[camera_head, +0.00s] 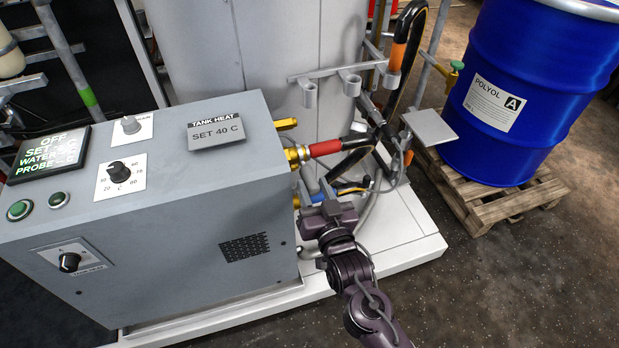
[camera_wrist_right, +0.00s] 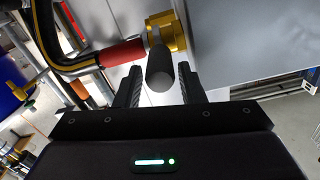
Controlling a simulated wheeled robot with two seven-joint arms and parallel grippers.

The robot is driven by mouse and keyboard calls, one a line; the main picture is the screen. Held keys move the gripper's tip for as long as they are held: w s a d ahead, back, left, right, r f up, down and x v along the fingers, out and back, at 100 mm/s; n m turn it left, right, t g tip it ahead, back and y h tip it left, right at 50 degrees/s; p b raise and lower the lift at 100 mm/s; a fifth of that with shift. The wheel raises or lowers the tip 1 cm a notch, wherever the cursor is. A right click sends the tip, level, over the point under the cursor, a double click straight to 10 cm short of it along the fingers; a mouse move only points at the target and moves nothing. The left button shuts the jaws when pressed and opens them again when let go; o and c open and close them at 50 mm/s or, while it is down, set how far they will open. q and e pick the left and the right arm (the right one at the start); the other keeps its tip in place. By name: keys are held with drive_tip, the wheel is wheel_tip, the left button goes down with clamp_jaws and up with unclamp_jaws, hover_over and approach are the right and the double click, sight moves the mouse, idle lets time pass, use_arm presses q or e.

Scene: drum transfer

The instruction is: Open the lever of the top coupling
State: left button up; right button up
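The top coupling (camera_head: 297,155) is brass, on the right side of the grey heater box, with a red-sleeved hose (camera_head: 326,148) running from it. In the right wrist view the brass coupling (camera_wrist_right: 166,32) is at the top centre, and its dark, round-ended lever (camera_wrist_right: 160,68) points towards the camera. My right gripper (camera_head: 318,212) is below and in front of the coupling. In the wrist view its two fingers (camera_wrist_right: 159,86) are apart, one on each side of the lever's end, with a gap visible on both sides. My left gripper is not in view.
The grey heater box (camera_head: 200,200) fills the left. A lower blue-sleeved hose (camera_head: 346,189) runs close behind my right gripper. A hose rack (camera_head: 330,72) stands behind. A blue drum (camera_head: 540,80) on a wooden pallet (camera_head: 500,202) stands right. Floor at front right is clear.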

sight(310, 180)
drive_tip(key=shift+x, duration=1.55)
drive_tip(key=shift+c, duration=0.5)
clamp_jaws()
